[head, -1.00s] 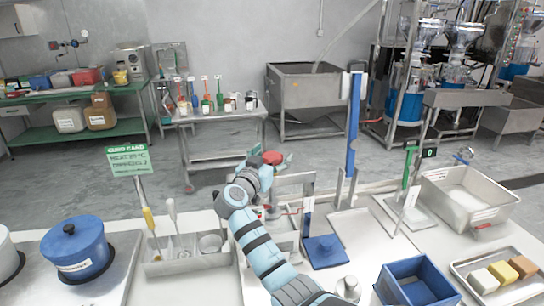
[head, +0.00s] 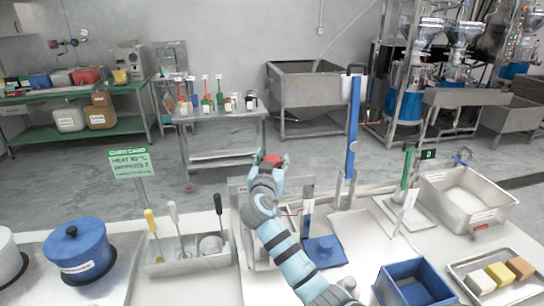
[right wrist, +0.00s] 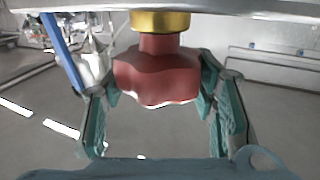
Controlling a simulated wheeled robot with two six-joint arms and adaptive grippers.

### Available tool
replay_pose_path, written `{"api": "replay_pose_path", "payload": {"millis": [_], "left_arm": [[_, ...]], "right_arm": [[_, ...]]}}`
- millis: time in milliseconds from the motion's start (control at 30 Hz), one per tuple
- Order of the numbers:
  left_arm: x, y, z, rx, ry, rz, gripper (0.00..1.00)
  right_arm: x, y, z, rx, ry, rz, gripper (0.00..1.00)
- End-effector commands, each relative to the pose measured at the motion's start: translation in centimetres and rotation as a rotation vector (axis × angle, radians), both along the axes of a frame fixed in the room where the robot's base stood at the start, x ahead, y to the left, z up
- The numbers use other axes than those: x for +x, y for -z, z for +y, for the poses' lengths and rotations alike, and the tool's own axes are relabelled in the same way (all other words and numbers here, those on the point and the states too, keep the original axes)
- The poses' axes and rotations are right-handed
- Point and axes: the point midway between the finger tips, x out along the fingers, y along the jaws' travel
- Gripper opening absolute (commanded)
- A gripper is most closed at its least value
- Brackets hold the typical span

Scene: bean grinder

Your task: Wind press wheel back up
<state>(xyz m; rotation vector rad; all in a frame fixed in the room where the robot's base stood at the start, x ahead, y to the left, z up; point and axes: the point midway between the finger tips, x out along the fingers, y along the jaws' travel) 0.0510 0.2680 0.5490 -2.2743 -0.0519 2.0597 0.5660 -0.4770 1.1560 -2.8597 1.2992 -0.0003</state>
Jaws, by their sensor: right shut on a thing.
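The red press wheel (right wrist: 157,76) is a lobed knob below a brass collar (right wrist: 160,21) in the right wrist view. In the head view the wheel (head: 272,159) shows as a small red patch at the top of the metal press frame (head: 237,188). My right gripper (right wrist: 158,88) is shut on the wheel, one teal finger on each side of it. In the head view my right gripper (head: 268,165) and arm hide most of the press. My left gripper is not in view.
A blue lidded pot (head: 78,248) and a utensil caddy (head: 188,262) stand to the left. A tall blue lever (head: 352,130), a blue open box (head: 415,283) and a tray (head: 462,290) of blocks are to the right. A green-headed card (head: 130,162) stands behind.

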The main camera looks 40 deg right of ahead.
Motion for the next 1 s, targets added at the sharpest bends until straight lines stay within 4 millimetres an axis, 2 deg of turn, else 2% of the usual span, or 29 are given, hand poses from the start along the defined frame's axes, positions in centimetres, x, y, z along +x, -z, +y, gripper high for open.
{"api": "replay_pose_path", "payload": {"millis": [33,600,1000], "left_arm": [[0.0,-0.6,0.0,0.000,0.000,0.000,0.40],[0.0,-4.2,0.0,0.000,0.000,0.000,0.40],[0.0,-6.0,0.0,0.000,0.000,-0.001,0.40]], "right_arm": [[-0.1,-0.3,-0.1,-0.004,-0.037,0.002,0.24],[-0.1,-0.4,-0.1,-0.001,-0.524,0.003,0.24],[0.0,-0.3,0.0,-0.002,-0.668,-0.001,0.24]]}}
